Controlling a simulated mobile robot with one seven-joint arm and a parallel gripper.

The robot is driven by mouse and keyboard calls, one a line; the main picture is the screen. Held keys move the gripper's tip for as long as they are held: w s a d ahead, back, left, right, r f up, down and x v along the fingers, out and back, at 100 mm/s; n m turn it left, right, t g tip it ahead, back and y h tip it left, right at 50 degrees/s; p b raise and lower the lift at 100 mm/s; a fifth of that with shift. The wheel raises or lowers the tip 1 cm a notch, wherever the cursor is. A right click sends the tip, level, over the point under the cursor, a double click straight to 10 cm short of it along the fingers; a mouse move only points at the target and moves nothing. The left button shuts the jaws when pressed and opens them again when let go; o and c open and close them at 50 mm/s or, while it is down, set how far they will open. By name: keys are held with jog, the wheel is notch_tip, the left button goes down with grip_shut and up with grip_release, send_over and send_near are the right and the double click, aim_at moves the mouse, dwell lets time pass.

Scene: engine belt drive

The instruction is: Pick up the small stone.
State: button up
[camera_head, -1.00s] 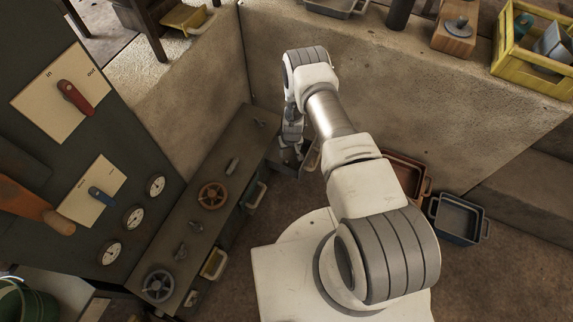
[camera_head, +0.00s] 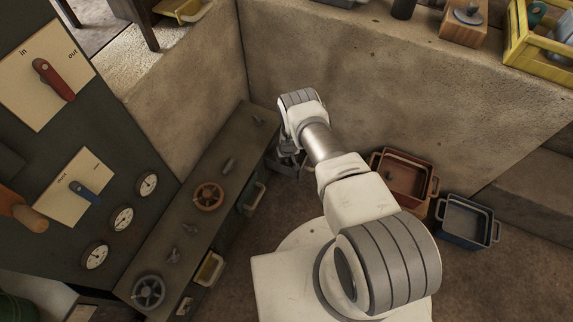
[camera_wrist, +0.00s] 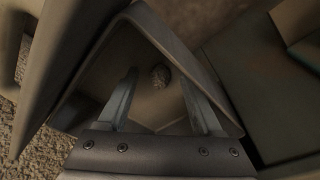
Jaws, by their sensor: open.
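The small stone (camera_wrist: 160,75) is a rounded, brownish speckled lump. It lies on the floor of a grey open-topped container (camera_wrist: 195,70), which shows in the wrist view. My gripper (camera_wrist: 158,85) is open, with its two fingers reaching into the container on either side of the stone's line. The stone shows between and slightly beyond the fingertips, and I cannot tell whether they touch it. In the head view, my gripper (camera_head: 290,160) is low near the wall corner, mostly hidden behind my arm. The stone is not visible there.
A dark bench with handwheels (camera_head: 208,196) runs along the left. A red-brown tray (camera_head: 405,175) and a blue tray (camera_head: 468,222) stand on the floor to the right of my arm. A stone wall (camera_head: 380,90) rises behind my gripper. The container's walls surround my fingers closely.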

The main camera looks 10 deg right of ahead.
aim_at(287, 161)
grip_shut()
dwell(0.3)
notch_tip(287, 161, up, 10)
jog(key=p, duration=0.4)
jog(key=shift+p, duration=0.4)
